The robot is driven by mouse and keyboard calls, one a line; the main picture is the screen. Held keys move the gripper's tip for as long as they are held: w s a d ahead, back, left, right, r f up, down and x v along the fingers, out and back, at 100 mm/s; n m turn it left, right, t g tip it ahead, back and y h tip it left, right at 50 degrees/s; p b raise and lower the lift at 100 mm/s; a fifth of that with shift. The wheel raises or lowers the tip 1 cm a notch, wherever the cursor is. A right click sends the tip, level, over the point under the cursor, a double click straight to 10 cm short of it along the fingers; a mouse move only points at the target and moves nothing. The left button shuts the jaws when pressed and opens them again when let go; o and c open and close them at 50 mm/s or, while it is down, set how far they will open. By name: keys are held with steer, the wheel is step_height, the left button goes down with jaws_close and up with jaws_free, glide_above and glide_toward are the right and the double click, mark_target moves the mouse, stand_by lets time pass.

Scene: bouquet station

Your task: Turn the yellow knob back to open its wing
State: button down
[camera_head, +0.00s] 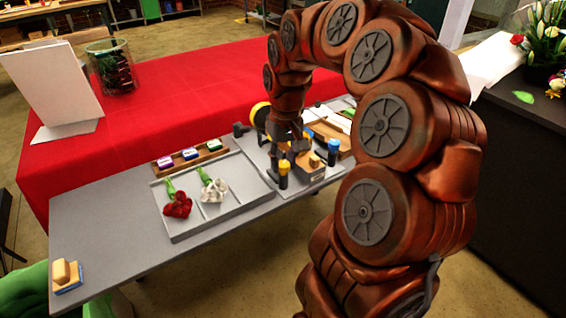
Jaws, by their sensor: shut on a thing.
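The yellow knob (284,167) sits on top of a short dark post at the front of the grey fixture plate. My gripper (284,156) points down from above, right at the knob, and is shut on it. The fingers are small and dark here, and they and my wrist hide part of the fixture behind. A blue-topped knob (333,146) on a similar dark post stands to the right.
A grey tray (237,218) holds a red flower (177,205) and a white flower (213,191). A wooden rack (215,152) with small coloured blocks lies behind it. A yellow round thing (260,114) is behind my wrist. The grey table's left part is mostly clear.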

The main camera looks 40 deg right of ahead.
mark_target(283, 162)
steer(key=n, duration=0.5)
steer(key=shift+n, duration=0.3)
steer(key=n, duration=0.5)
steer(key=shift+a, duration=0.1)
stand_by(0.3)
steer(key=c, duration=0.8)
jaws_free()
step_height(283, 162, up, 12)
steer(key=shift+w+d, duration=0.2)
